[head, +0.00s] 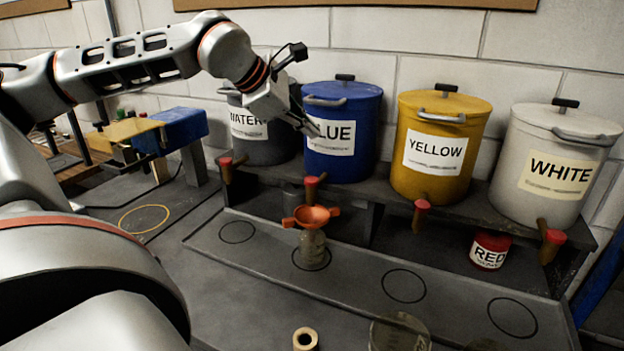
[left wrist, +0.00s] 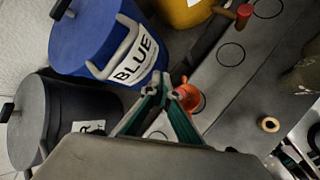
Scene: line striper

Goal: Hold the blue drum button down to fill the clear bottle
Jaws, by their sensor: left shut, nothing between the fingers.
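The blue drum (head: 366,112) stands on a dark shelf, second from the left. Its red-capped button (head: 312,181) is on a tap below the drum's front. The clear bottle (head: 312,252) stands upright on a marked circle under that tap, with an orange funnel (head: 311,216) in its neck. My left gripper (head: 312,130) is shut and empty in front of the BLUE label, above the button and apart from it. In the left wrist view, the closed fingertips (left wrist: 166,88) appear beside the funnel (left wrist: 190,98) and the blue drum (left wrist: 92,42); the bottle is mostly hidden. My right gripper is not seen.
The WATER drum (head: 268,152) is to the left; the yellow drum (head: 450,110) and white drum (head: 530,140) are to the right. A red jar (head: 490,250) sits below the shelf. A tape roll (head: 305,339) lies in front. Other marked circles are empty.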

